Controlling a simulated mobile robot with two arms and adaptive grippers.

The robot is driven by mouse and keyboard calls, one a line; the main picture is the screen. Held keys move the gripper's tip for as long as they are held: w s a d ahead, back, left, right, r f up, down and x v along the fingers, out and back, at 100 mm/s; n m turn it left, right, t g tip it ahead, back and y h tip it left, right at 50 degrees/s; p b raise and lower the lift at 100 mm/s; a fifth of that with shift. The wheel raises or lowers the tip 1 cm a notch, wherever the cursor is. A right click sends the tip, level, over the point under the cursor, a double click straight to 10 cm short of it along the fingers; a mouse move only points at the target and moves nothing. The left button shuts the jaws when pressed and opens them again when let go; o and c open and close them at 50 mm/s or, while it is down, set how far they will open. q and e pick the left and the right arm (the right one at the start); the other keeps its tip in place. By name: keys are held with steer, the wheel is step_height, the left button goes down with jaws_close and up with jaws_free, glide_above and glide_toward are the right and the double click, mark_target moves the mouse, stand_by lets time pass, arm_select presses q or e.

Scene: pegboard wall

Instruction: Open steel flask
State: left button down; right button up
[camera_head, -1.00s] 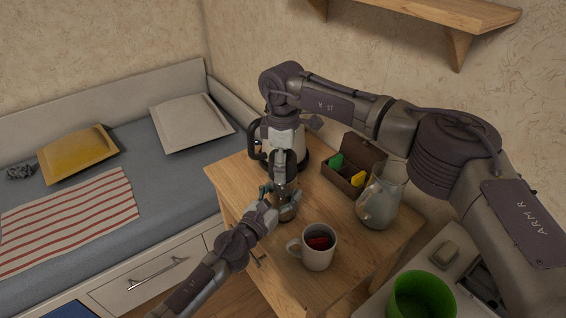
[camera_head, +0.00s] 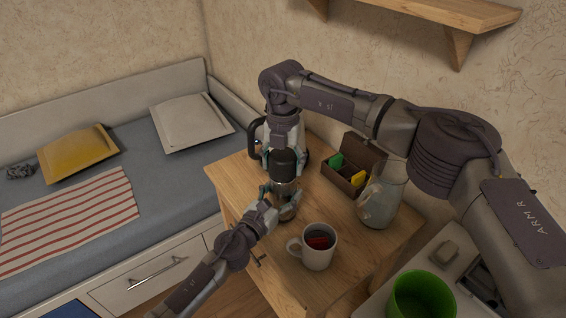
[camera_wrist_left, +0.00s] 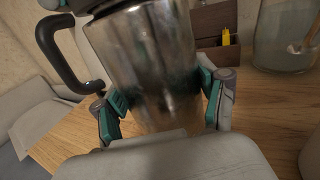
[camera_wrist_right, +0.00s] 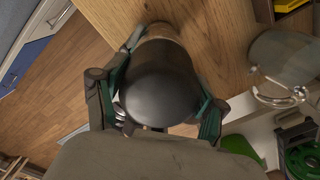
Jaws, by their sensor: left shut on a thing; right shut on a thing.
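The steel flask (camera_head: 287,209) stands upright on the wooden table, with a dark lid (camera_head: 285,163) at its top. My left gripper (camera_head: 272,202) is shut around the shiny steel body, which fills the left wrist view (camera_wrist_left: 155,65) between the teal fingers. My right gripper (camera_head: 284,156) comes down from above and is shut on the dark lid. The right wrist view shows the rounded lid (camera_wrist_right: 160,85) between its fingers. I cannot tell whether the lid is loose on the body.
A kettle (camera_head: 255,137) stands close behind the flask. A mug (camera_head: 317,256) is in front, a glass jug (camera_head: 378,205) to the right, and an open wooden box (camera_head: 345,182) behind. A green cup (camera_head: 421,298) is lower right. Bare tabletop (camera_head: 330,212) lies between flask and jug.

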steer(key=n, duration=0.6)
steer(key=shift+n, duration=0.4)
steer(key=n, duration=1.3)
steer(key=shift+r, duration=0.1)
steer(key=n, duration=0.8)
steer(key=shift+n, duration=0.3)
steer(key=n, duration=1.2)
steer(key=shift+n, duration=0.4)
steer(key=n, duration=0.4)
steer(key=shift+n, duration=0.3)
